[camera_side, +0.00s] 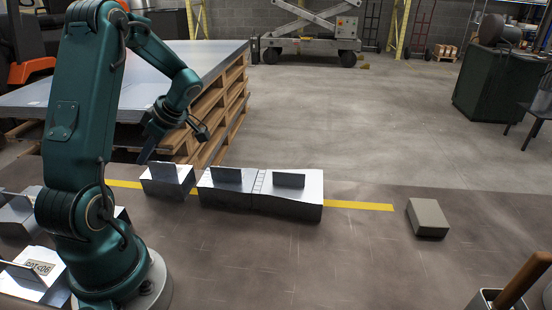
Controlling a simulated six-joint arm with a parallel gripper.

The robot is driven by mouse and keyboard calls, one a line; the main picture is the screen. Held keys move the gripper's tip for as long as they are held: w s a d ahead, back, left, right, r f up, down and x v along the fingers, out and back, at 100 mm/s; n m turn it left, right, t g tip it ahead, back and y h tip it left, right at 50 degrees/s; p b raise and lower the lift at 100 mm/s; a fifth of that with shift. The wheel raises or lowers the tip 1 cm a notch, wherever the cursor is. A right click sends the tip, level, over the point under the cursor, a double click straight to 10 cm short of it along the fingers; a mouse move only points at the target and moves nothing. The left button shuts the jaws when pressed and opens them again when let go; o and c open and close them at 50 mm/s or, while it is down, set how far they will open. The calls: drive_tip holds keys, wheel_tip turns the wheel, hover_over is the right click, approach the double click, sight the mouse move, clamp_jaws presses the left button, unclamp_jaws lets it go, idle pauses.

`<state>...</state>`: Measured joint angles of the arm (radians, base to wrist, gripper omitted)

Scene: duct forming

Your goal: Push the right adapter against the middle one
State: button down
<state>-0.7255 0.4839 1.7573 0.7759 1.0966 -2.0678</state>
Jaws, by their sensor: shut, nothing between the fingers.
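Three grey sheet-metal adapters, each with an upright fin, stand in a row along a yellow floor line. The middle one (225,196) and the one at the picture's right (290,205) stand against each other, with a ladder-like marking near their joint. The one at the picture's left (167,187) stands apart, with a narrow gap to the middle one. Which end adapter the task calls right, I cannot tell from this view. My gripper (144,158) is shut and empty, pointing down near the top left of the left-hand adapter; contact is unclear.
A grey-beige block (428,217) lies to the right of the row. More metal pieces (32,280) lie by my base at the left, partly hidden. A sheet stack on wooden pallets (222,100) stands behind the row. The floor in front of the row is clear.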

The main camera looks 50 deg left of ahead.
sight(156, 162)
drive_tip(key=shift+w+d, duration=1.4)
drive_tip(key=shift+s+a, duration=0.1)
drive_tip(key=shift+a, duration=0.05)
